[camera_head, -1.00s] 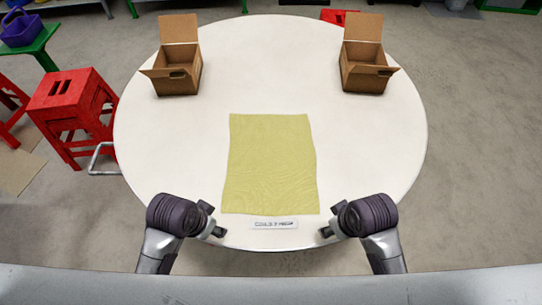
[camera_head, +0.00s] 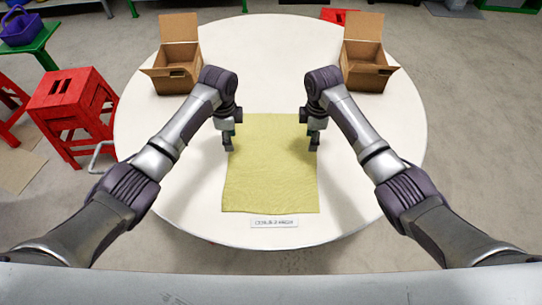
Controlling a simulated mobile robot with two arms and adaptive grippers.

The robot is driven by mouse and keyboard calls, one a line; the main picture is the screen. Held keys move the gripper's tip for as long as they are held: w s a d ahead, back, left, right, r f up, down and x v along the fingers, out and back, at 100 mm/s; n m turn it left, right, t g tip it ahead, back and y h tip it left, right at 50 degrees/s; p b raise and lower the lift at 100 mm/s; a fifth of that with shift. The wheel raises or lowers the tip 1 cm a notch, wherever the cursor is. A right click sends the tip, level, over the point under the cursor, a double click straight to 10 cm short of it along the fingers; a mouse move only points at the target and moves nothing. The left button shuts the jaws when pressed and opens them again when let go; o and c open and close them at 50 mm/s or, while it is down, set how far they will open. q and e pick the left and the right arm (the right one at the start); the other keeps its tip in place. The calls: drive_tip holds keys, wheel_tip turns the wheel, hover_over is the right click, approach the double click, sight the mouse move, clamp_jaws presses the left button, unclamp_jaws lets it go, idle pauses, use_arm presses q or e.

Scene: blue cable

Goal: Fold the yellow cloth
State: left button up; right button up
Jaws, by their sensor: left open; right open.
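The yellow cloth (camera_head: 270,170) lies flat and unfolded on the round white table (camera_head: 390,205), a rough rectangle with its long sides running away from me. My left gripper (camera_head: 228,148) is open and points down at the cloth's left edge, near the far left corner. My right gripper (camera_head: 314,147) is open and points down at the right edge, near the far right corner. I cannot tell whether the fingertips touch the cloth.
Open cardboard boxes stand at the table's far left (camera_head: 177,75) and far right (camera_head: 364,72). A small white label (camera_head: 274,222) lies in front of the cloth's near edge. A red stool (camera_head: 75,105) stands left of the table. The table's far middle is clear.

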sight(233, 158)
use_arm(q)
wheel_tip(233, 158, down, 6)
drive_tip(key=shift+f, duration=0.15)
use_arm(e)
wheel_tip(233, 158, down, 6)
drive_tip(key=shift+f, duration=0.15)
use_arm(q)
drive_tip(key=shift+f, duration=0.5)
use_arm(e)
drive_tip(key=shift+f, duration=0.45)
drive_tip(key=shift+f, duration=0.1)
